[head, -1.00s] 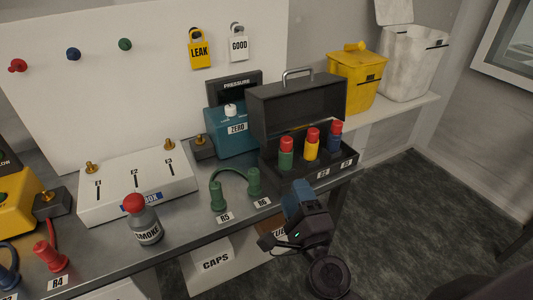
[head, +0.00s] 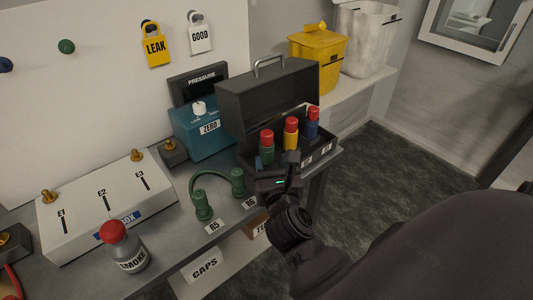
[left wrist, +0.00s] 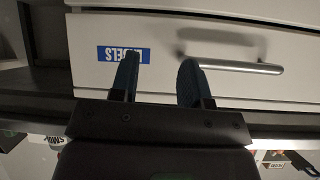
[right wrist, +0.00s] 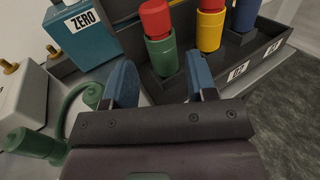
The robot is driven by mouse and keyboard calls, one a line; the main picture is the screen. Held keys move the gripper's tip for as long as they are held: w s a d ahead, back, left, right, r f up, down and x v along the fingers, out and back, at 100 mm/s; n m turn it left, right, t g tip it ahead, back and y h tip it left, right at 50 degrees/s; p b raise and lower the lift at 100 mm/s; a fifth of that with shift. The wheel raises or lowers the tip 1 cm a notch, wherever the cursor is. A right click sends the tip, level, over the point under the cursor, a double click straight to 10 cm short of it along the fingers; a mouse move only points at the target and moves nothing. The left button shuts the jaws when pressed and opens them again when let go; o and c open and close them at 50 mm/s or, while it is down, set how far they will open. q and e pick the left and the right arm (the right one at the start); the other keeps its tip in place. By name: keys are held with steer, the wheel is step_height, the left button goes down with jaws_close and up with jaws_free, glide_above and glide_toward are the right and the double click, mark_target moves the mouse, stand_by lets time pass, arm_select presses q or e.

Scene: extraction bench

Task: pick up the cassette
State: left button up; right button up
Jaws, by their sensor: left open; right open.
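Nothing in view is marked as a cassette. The black open case (head: 322,149) holds three upright red-capped cylinders: green (head: 267,152), yellow (head: 291,138) and blue (head: 312,129). My right gripper (head: 278,178) is at the case's front left, below the green cylinder in the head view. In the right wrist view its jaws (right wrist: 160,72) are open and empty, with the green cylinder (right wrist: 162,56) just beyond them; I cannot tell the exact gap. My left gripper (left wrist: 157,72) is open and empty, facing a white drawer front with a blue label (left wrist: 108,54).
The bench holds a smoke bottle (head: 124,250), a green hose with two fittings (head: 203,206), a white box (head: 105,205) and a teal ZERO unit (head: 202,132). The drawer handle (left wrist: 240,67) is near my left jaws. Yellow (head: 318,60) and white (head: 366,40) bins stand on the back shelf.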

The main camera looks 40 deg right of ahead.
mark_target(268, 149)
steer(key=shift+x, duration=3.6)
steer(key=shift+r, duration=0.15)
steer(key=c, duration=0.7)
